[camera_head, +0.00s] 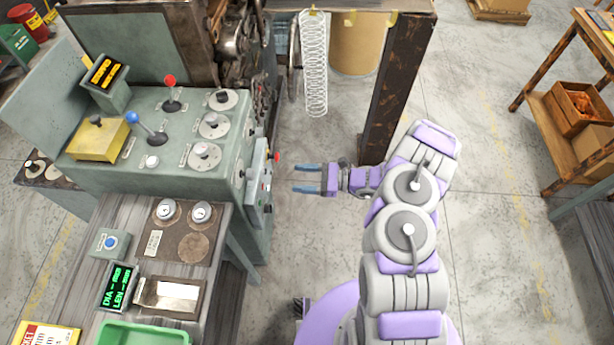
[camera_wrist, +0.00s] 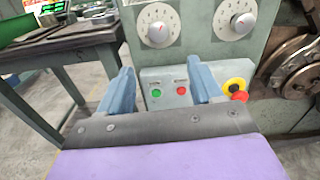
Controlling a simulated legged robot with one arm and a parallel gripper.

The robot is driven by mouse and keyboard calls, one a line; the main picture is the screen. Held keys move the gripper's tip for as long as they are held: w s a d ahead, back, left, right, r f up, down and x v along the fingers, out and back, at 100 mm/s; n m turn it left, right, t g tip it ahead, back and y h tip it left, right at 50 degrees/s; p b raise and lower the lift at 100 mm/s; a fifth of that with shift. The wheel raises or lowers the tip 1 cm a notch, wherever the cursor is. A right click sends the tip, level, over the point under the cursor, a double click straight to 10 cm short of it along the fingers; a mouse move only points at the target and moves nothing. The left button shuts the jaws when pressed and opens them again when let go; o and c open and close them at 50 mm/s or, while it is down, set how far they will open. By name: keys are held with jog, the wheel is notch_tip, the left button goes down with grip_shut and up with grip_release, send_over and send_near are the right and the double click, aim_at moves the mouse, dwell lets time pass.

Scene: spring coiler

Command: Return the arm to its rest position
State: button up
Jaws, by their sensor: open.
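My arm (camera_head: 408,230) is purple and grey and reaches forward, with its wrist bent to the left in the head view. My gripper (camera_head: 306,179) has blue fingers that are apart and empty, pointing left toward the machine's side panel (camera_head: 259,185). The fingers do not touch the panel.
The green-grey coiler console (camera_head: 150,130) with levers and dials stands at the left. A bench (camera_head: 120,240) with a display and green tray (camera_head: 143,335) is at the lower left. A rusty post (camera_head: 396,90) and hanging spring (camera_head: 314,65) are ahead. Floor right of my arm is clear.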

jog(key=shift+s+d, duration=0.1)
jog(key=shift+d, duration=0.55)
